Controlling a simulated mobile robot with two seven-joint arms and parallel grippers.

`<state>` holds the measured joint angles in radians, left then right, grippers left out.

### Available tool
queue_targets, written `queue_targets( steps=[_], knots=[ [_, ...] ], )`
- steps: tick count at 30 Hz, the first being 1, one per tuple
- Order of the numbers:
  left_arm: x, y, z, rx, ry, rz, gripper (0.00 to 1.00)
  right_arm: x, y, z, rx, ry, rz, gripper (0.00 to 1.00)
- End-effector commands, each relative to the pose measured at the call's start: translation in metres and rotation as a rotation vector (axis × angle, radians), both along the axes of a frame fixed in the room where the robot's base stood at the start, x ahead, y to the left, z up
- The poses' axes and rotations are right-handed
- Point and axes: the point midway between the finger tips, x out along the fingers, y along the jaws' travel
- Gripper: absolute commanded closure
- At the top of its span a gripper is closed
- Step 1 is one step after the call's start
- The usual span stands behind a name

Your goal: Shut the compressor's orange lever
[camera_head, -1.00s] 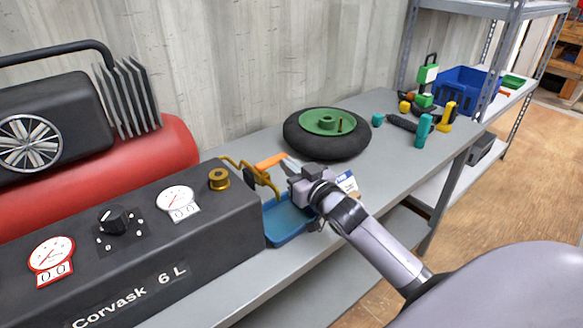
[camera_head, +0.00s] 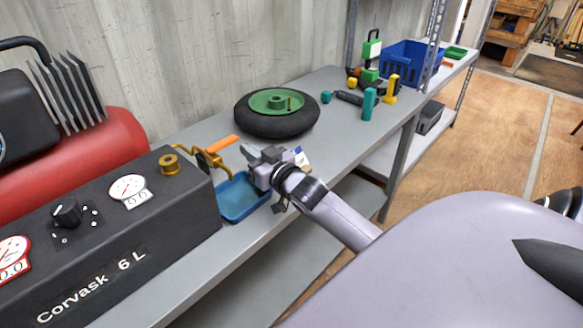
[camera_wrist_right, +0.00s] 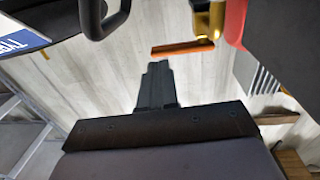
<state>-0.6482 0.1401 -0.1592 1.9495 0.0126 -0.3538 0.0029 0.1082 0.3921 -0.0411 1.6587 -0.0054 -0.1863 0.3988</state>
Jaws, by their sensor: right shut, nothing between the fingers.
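The compressor's orange lever (camera_head: 222,144) sits on a brass valve pipe (camera_head: 213,160) at the right end of the black control box (camera_head: 150,235). It slants up and to the right, toward the wheel. My right gripper (camera_head: 248,153) is shut and empty, just right of the lever's free end. A small gap seems to separate them. In the right wrist view the shut fingers (camera_wrist_right: 155,83) point toward the orange lever (camera_wrist_right: 182,48), which lies crosswise beyond their tips, with its brass fitting at its right. My left gripper is not in view.
A blue tray (camera_head: 232,212) lies below the pipe and gripper. A black tyre with a green hub (camera_head: 270,125) lies on the grey bench behind. Tools and a blue crate (camera_head: 398,62) stand at the far end. A grey wall runs behind the bench.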

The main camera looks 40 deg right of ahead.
Motion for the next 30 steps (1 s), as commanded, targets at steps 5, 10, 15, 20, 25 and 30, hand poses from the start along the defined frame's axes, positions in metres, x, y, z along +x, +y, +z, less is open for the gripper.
queue_targets(
  steps=[5,10,15,20,25,30],
  knots=[
    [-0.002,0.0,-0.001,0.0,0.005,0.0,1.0,-0.023,-0.002,-0.002,0.0,0.004,0.003,1.0],
    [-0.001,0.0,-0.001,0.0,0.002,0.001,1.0,-0.05,-0.005,-0.003,0.001,0.004,0.002,1.0],
    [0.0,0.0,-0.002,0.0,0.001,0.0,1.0,-0.074,-0.008,-0.003,0.0,0.004,0.003,1.0],
    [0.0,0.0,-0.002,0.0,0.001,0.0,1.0,-0.09,-0.01,-0.002,0.001,0.003,0.002,1.0],
    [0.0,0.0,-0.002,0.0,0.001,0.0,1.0,-0.099,-0.011,-0.002,0.002,0.003,0.003,1.0],
    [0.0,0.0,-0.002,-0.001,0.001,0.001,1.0,-0.1,-0.011,-0.002,0.002,0.003,0.002,1.0]
  ],
)
